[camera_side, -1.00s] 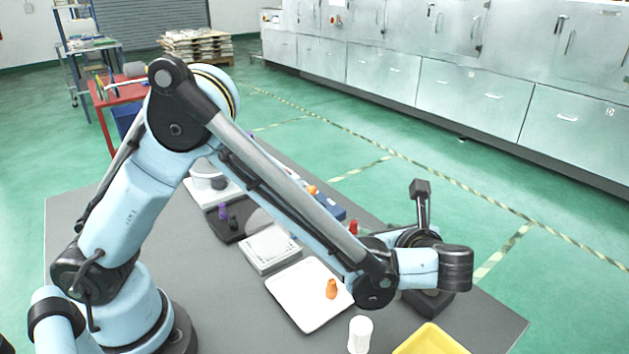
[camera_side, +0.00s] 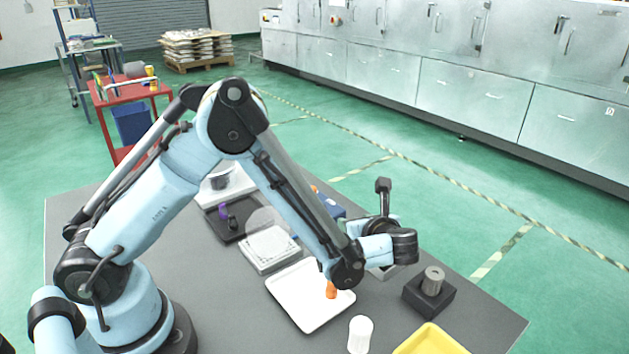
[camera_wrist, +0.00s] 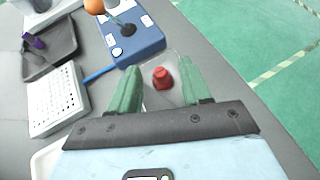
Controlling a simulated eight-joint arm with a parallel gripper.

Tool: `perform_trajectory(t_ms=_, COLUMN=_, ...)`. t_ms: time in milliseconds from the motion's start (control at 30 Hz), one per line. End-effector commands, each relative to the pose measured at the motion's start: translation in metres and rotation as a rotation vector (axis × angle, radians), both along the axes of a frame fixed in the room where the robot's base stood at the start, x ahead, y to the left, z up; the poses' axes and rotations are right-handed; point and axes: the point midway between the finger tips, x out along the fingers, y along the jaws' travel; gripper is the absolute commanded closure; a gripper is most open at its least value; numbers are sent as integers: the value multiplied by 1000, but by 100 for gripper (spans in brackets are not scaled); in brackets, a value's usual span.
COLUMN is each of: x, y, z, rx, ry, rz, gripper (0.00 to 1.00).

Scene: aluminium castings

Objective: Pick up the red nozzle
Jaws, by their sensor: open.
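The red nozzle (camera_wrist: 162,77) shows in the wrist view, between and a little beyond my two green fingers. It sits on a pale grey plate or tray (camera_wrist: 157,100). My gripper (camera_wrist: 158,66) is open, with a finger on each side of the nozzle in the picture and visible gaps to it. I cannot tell how high the fingers are above it. In the side view, my arm hides the red nozzle and the fingertips.
A blue box (camera_wrist: 138,43) with an orange-topped lever stands just beyond the left finger. A white grid rack (camera_wrist: 58,100) and a dark tray (camera_wrist: 62,52) with a purple item lie left. A white tray (camera_side: 292,306) holds an orange nozzle (camera_side: 331,289). A black block (camera_side: 428,298) stands right.

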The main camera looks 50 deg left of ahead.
Motion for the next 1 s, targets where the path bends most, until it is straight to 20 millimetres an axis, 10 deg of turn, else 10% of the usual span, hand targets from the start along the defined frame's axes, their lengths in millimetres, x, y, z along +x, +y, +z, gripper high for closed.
perform_trajectory(t_ms=300, x=2, y=4, z=-3, rx=0, ry=1, rz=0, gripper=54)
perform_trajectory(t_ms=600, x=1, y=4, z=-2, rx=0, ry=0, rz=0, gripper=100)
perform_trajectory(t_ms=1000, x=2, y=4, z=0, rx=0, ry=0, rz=0, gripper=100)
